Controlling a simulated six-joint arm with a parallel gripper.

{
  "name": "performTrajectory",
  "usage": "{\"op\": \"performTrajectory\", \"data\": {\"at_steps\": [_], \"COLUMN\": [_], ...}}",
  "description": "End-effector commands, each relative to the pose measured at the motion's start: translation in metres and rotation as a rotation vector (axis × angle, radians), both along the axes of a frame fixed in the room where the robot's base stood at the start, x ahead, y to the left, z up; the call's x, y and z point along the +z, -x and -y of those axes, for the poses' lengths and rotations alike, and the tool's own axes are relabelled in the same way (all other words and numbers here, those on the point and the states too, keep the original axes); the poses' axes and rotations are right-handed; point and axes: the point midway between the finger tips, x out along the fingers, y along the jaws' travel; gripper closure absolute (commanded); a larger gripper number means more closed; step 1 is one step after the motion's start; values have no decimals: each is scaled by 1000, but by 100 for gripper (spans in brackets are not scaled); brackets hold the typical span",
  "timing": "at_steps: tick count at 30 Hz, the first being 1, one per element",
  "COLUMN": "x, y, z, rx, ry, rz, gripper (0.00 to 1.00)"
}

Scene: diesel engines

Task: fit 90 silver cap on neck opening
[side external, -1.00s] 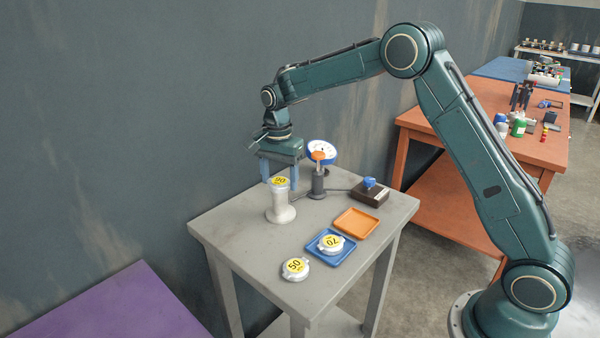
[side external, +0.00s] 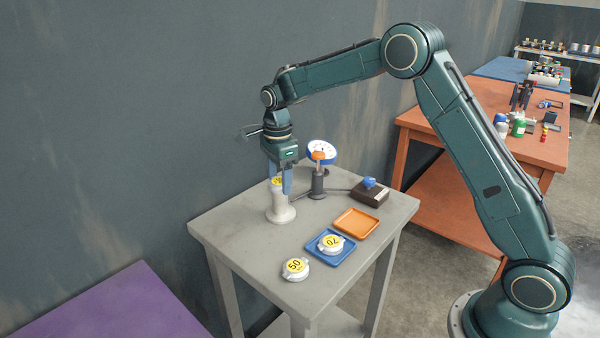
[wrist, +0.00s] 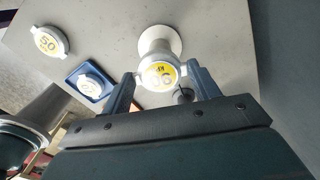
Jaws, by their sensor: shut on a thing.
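The silver cap with the yellow 90 label (wrist: 158,75) sits at the top of the white neck (side external: 279,207), which stands on the grey table. My gripper (side external: 280,187) is shut on the 90 cap, with a blue finger on each side of it in the wrist view. In the side view a finger covers part of the cap (side external: 276,181). The neck's flared base also shows behind the cap in the wrist view (wrist: 160,40). The seam between cap and neck is too small to judge.
A silver 50 cap (side external: 296,269) lies on the grey table (side external: 235,238). Another yellow-labelled cap (side external: 331,243) lies in the blue tray (side external: 332,261). An orange tray (side external: 357,223) is empty. A dial gauge (side external: 321,152) and a dark box with a blue knob (side external: 370,191) stand close behind.

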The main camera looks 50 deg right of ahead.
Motion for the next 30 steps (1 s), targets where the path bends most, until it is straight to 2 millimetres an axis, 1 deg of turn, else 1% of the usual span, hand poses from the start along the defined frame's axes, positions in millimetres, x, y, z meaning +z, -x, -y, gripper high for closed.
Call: {"op": "performTrajectory", "data": {"at_steps": [1, 5, 6, 8, 9, 15, 16, 18, 30], "x": [-5, -5, -5, -5, -4, -2, -2, -2, -1], "y": [2, 2, 2, 1, 1, 1, 1, 1, 0], "z": [0, 0, 0, 0, 0, 0, 0, 0, 0], "rx": [-1, 0, 0, 1, 1, 2, 2, 2, 16], "ry": [0, 0, 0, 0, -1, 0, 0, 0, 0], "rz": [-9, -9, -9, -9, -8, -4, -4, -3, -2], "gripper": [80, 80, 33, 21, 14, 14, 18, 29, 29]}}
